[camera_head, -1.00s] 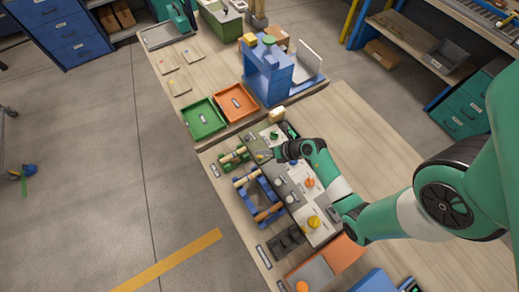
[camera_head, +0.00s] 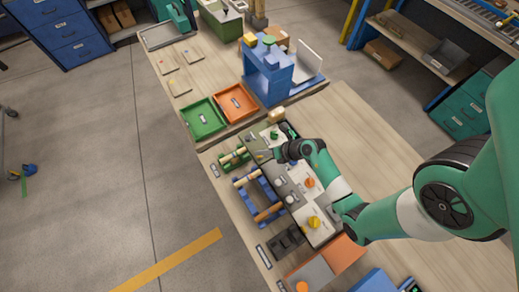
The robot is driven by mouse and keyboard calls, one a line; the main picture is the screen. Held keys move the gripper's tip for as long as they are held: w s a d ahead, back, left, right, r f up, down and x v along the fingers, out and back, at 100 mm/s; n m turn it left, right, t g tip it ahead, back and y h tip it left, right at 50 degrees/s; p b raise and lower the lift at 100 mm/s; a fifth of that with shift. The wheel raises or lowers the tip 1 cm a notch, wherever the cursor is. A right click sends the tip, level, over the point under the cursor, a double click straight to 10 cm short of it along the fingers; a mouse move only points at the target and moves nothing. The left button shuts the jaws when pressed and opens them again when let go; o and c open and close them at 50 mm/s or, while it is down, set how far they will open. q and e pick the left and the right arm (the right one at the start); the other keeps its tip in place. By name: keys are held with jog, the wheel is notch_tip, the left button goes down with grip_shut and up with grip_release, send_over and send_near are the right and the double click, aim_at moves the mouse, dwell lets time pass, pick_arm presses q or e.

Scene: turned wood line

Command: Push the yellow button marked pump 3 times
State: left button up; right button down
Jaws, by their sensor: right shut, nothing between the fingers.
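My right gripper (camera_head: 264,154) is shut and empty, low over the grey-green panel beside the green rack. A small yellow spot (camera_head: 260,157) shows right at its fingertips; it may be the yellow button, and I cannot tell whether the fingers touch it. A larger yellow knob-like piece (camera_head: 313,222) stands on a light panel nearer the front, apart from the gripper. The pump marking cannot be read on either one. My left gripper is not in view.
A green rack (camera_head: 226,161) and a blue rack (camera_head: 246,202) holding wooden pieces stand left of the gripper. An orange button (camera_head: 309,182) sits on the panels nearby. Green (camera_head: 190,119) and orange (camera_head: 222,106) trays lie behind. The right tabletop is largely clear.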

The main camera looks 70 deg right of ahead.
jog(key=shift+f, duration=0.25)
jog(key=shift+f, duration=0.4)
dwell(0.5)
jog(key=shift+r+p, duration=0.8)
jog(key=shift+p, duration=0.3)
jog(key=shift+r, duration=0.1)
notch_tip(320, 180, up, 5)
jog(key=p, duration=0.6)
dwell(2.3)
